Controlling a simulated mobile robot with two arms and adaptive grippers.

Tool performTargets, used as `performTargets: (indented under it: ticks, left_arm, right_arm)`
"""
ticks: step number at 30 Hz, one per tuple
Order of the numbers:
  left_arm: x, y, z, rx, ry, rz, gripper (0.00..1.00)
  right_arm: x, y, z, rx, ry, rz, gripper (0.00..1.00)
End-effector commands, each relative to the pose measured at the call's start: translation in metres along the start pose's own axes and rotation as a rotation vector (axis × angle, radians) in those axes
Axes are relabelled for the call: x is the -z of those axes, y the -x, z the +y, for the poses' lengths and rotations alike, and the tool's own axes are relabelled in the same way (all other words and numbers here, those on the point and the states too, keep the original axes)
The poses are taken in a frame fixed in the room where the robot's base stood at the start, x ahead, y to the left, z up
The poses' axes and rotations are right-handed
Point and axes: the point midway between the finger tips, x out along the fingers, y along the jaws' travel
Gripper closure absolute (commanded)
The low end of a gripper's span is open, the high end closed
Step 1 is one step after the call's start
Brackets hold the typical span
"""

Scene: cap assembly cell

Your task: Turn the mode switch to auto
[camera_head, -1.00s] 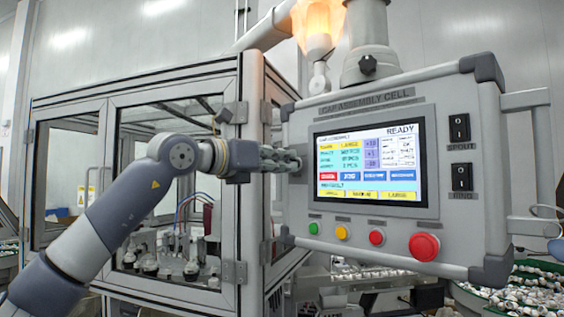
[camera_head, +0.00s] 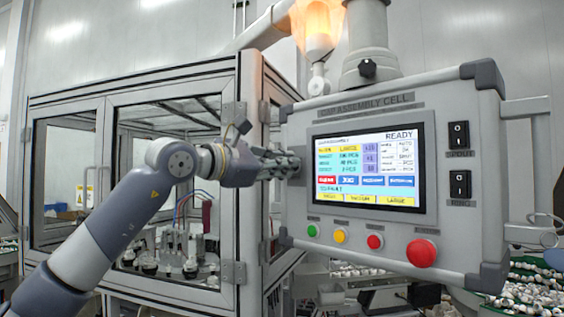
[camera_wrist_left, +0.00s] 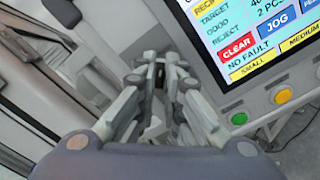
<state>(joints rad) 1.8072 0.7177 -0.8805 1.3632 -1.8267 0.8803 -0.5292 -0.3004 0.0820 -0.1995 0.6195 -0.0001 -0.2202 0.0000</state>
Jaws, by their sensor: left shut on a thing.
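My left gripper (camera_head: 292,164) is at the left edge of the control panel's face (camera_head: 440,240), beside the touchscreen (camera_head: 370,170). Its fingers are shut on a small dark part (camera_wrist_left: 157,75) between the fingertips, which appears to be the mode switch. The fingers hide most of it, so I cannot read its position marks. The screen shows READY, and a small line at its upper right appears to read AUTO. My right gripper is not in view.
Green (camera_head: 312,231), yellow (camera_head: 340,236) and red (camera_head: 375,241) buttons and a large red mushroom button (camera_head: 421,253) line the panel's lower edge. Two black rocker switches (camera_head: 459,137) are at its right. A framed glass enclosure (camera_head: 246,200) stands close behind my left arm.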

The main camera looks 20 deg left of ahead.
Motion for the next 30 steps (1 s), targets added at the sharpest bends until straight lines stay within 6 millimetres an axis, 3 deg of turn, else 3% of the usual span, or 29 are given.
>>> performTargets:
  ticks: [22, 23, 25, 30]
  left_arm:
    - [0.0042, -0.0017, -0.0036, 0.008, -0.087, 0.009, 1.00]
    - [0.0042, -0.0017, -0.0036, 0.008, -0.087, 0.009, 0.87]
    - [0.0040, -0.0016, -0.0034, 0.007, -0.086, 0.009, 0.72]
    - [0.0024, -0.0009, -0.0020, 0.004, -0.086, 0.005, 0.72]
  right_arm:
    - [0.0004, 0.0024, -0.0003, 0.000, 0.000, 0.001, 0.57]
    - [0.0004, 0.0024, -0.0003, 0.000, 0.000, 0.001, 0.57]
    - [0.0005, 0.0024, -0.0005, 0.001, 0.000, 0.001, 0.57]
    - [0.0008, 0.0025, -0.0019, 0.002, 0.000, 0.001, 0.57]
